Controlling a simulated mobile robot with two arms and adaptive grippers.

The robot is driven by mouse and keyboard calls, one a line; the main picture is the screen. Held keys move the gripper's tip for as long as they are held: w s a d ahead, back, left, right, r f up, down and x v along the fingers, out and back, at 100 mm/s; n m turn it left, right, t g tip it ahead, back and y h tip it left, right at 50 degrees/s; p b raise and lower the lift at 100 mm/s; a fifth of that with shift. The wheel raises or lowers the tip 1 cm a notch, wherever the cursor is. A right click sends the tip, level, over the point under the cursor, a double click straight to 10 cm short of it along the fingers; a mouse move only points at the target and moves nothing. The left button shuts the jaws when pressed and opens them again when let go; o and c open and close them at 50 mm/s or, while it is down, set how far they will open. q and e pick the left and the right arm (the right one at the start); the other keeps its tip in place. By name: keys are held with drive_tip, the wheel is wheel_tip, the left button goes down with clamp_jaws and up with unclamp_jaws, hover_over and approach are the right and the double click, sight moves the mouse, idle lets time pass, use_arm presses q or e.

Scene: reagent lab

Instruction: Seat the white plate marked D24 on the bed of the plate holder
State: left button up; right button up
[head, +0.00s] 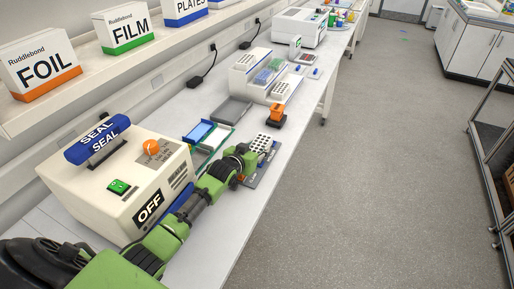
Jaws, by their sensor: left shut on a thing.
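My left gripper (246,159) reaches along the bench from the lower left and is shut on a white plate (263,141) with rows of dark wells. The plate's marking is too small to read. Under and beside the gripper is a grey flat base (265,168) with small lettering, possibly the plate holder; the arm hides part of it. I cannot tell whether the plate touches this base or hangs above it. My right gripper is not in view.
A cream sealer box (75,183) marked OFF stands left of the arm. A blue and a green tray (219,137), a grey tray (232,110) and an orange-topped black device (277,115) are close by. A white rack unit (250,75) stands farther back. The bench's right edge is near.

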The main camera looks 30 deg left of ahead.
use_arm(q)
drive_tip(key=shift+s+d+f, duration=0.15)
drive_tip(key=shift+s+f, duration=0.05)
drive_tip(key=shift+f, duration=0.25)
drive_tip(key=shift+s+d+f, duration=0.1)
drive_tip(key=shift+s+f, duration=0.1)
drive_tip(key=shift+f, duration=0.25)
drive_tip(key=o, duration=1.1)
drive_tip(key=shift+o, duration=0.2)
drive_tip(key=shift+w+r+p, duration=0.2)
drive_tip(key=shift+r+p, duration=0.4)
drive_tip(key=shift+p, duration=0.1)
drive_tip(key=shift+w+a+r+p, duration=0.1)
drive_tip(key=shift+a+r+p, duration=0.1)
drive_tip(key=shift+r+p, duration=1.1)
drive_tip(key=shift+a+r+p, duration=0.1)
drive_tip(key=shift+r+p, duration=1.25)
drive_tip(key=shift+r, duration=0.65)
drive_tip(key=shift+f, duration=0.15)
